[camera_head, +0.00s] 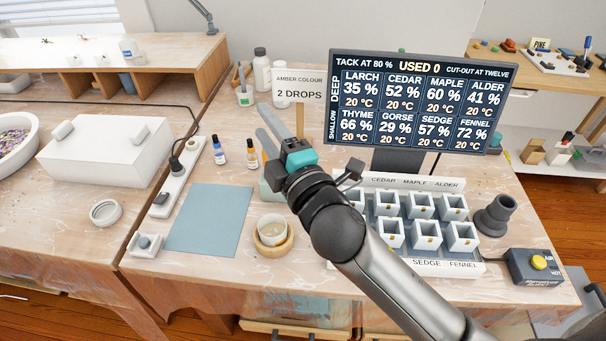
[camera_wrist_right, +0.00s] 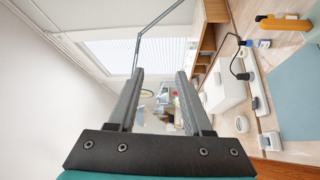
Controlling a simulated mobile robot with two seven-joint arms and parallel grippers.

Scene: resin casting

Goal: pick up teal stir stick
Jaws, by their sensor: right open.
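I cannot make out the teal stir stick in either view. My right gripper (camera_head: 262,119) is open and empty, raised over the back of the bench and pointing up and left in the head view. Its two grey fingers stand apart in the right wrist view (camera_wrist_right: 160,74), with nothing between them. The teal patch behind the fingers is part of my gripper. A pale green container (camera_head: 267,192) stands just below the gripper, mostly hidden by it, so its contents do not show. My left gripper is not in view.
A cup in a wooden ring (camera_head: 272,240) stands at the front. A blue mat (camera_head: 209,218) lies left, with two small bottles (camera_head: 219,151) behind it. White moulds (camera_head: 421,206) and a display (camera_head: 418,101) are right. An amber-colour sign (camera_head: 299,87) stands behind.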

